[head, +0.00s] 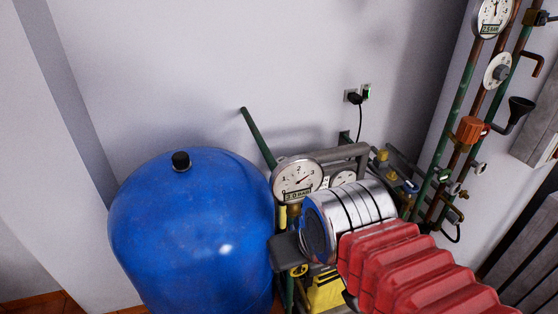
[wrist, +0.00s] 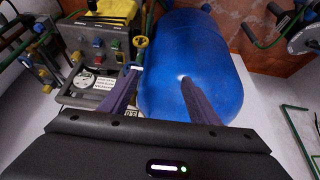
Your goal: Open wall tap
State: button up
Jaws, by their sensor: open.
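Pipes with small valves run up the wall at the right of the head view; I cannot tell for certain which fitting is the wall tap. An orange-red fitting (head: 470,130) sits on these pipes, with several small valves (head: 443,175) below it. A yellow handwheel (head: 298,270) shows low beside my gripper, and also in the wrist view (wrist: 140,41), just beyond the left finger. My gripper (wrist: 160,78) is open and empty, its two dark fingers spread before the blue tank (wrist: 195,60). In the head view my gripper (head: 287,252) is partly hidden by my wrist.
The large blue tank (head: 190,235) stands left of my gripper, very close. A pressure gauge (head: 297,178) and grey pipe frame (head: 345,155) stand behind my wrist. A black funnel (head: 518,108) juts from the right-hand pipes. A black plug (head: 353,97) is in the back wall, which is otherwise mostly bare.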

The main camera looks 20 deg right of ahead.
aim_at(412, 186)
jog(key=z, duration=1.4)
jog(key=k, duration=0.35)
jog(key=z, duration=0.15)
jog(key=i, duration=0.5)
jog(key=u, duration=0.1)
